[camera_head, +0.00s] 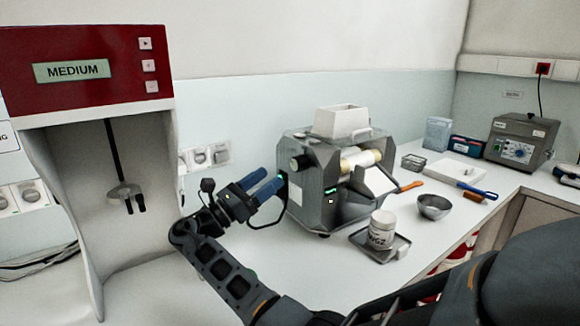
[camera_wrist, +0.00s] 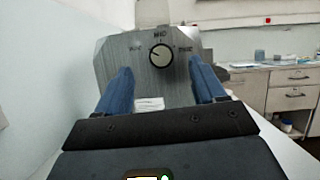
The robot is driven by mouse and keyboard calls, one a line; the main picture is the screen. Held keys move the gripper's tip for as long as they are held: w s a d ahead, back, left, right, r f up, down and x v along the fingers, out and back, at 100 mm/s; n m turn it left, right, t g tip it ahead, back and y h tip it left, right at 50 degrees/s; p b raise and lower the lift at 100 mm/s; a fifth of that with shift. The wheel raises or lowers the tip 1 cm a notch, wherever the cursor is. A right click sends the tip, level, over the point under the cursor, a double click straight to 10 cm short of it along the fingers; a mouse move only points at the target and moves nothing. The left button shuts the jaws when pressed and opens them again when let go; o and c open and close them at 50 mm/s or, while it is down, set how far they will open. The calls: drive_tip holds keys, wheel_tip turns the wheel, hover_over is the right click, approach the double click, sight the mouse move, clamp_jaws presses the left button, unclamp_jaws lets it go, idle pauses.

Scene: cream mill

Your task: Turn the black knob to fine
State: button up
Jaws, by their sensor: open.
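The black knob (camera_wrist: 161,55) sits on the grey side plate of the mill in the wrist view, with MID printed above it. Smaller labels at its left and right are too blurred to read. A light line on the knob points to the upper left. My gripper (camera_wrist: 160,70) has its two blue fingers apart, one on each side of the knob in the picture, with nothing between them. In the head view my gripper (camera_head: 271,184) is at the left side of the mill (camera_head: 325,195), close to the plate. I cannot tell whether it touches.
A red-topped machine (camera_head: 88,68) showing MEDIUM stands at the left. A white jar (camera_head: 382,230) on a dark tray (camera_head: 362,242) and a metal bowl (camera_head: 433,207) stand right of the mill. A black cable hangs beside the mill's left side.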

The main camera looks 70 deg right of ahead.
sight(294, 168)
drive_tip(key=s+d, duration=0.1)
drive_tip(key=d, duration=0.1)
drive_tip(key=s+d+p, duration=0.1)
drive_tip(key=d, duration=0.1)
drive_tip(key=s+d+r, duration=0.1)
drive_tip(key=s+d, duration=0.1)
drive_tip(key=d, duration=0.1)
drive_tip(key=shift+p, duration=0.3)
drive_tip(key=shift+c, duration=0.3)
drive_tip(key=shift+r, duration=0.1)
drive_tip(key=c, duration=1)
